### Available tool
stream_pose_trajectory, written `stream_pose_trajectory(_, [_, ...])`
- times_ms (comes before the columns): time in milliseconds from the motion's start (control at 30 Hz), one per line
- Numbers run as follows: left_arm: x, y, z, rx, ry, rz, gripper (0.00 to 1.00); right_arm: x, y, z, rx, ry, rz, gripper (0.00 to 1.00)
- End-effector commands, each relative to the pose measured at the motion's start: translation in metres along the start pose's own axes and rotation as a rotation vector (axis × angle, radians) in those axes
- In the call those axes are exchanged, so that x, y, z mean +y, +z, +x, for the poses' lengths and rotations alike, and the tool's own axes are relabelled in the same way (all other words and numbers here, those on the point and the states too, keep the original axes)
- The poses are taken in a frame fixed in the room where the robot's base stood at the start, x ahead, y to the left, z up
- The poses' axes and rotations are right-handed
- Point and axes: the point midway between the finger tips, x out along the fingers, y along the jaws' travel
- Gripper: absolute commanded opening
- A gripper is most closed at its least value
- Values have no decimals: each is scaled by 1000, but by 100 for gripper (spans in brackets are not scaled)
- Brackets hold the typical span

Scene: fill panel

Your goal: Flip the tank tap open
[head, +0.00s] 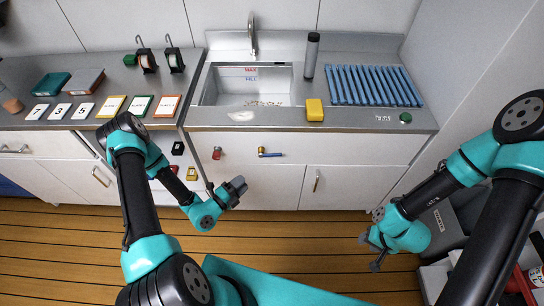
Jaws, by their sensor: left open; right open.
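A small brass valve with a blue lever (270,154) sits on the white front panel below the sink; the lever lies level, pointing right. A red knob (217,153) is to its left on the same panel. The sink basin (208,92) has MAX and FILL marks on its back wall, and a metal spout (251,38) stands behind it. I cannot tell from labels which fitting is the tank tap. My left gripper (238,187) is open, in front of the cabinet, below and left of the blue lever, apart from it. My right gripper (370,254) is open and empty, low at the right.
A yellow sponge (315,110), a dark cylinder (311,56) and a blue ribbed rack (372,86) are on the counter right of the basin. A green button (405,118) is at the counter's right front. Numbered cards (62,111) lie left. The floor between my grippers is clear.

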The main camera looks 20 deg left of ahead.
Motion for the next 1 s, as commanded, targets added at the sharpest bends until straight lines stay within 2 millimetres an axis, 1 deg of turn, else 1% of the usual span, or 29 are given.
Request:
stream_pose_trajectory(167, [0, 0, 9, 3, 0, 2, 43, 0, 0, 0, 0, 0, 0, 43])
stream_pose_trajectory(367, [0, -1, 32, 5, -2, 4, 43, 0, 0, 0, 0, 0, 0, 43])
stream_pose_trajectory(1000, [0, -1, 140, 5, -1, 4, 43, 0, 0, 0, 0, 0, 0, 43])
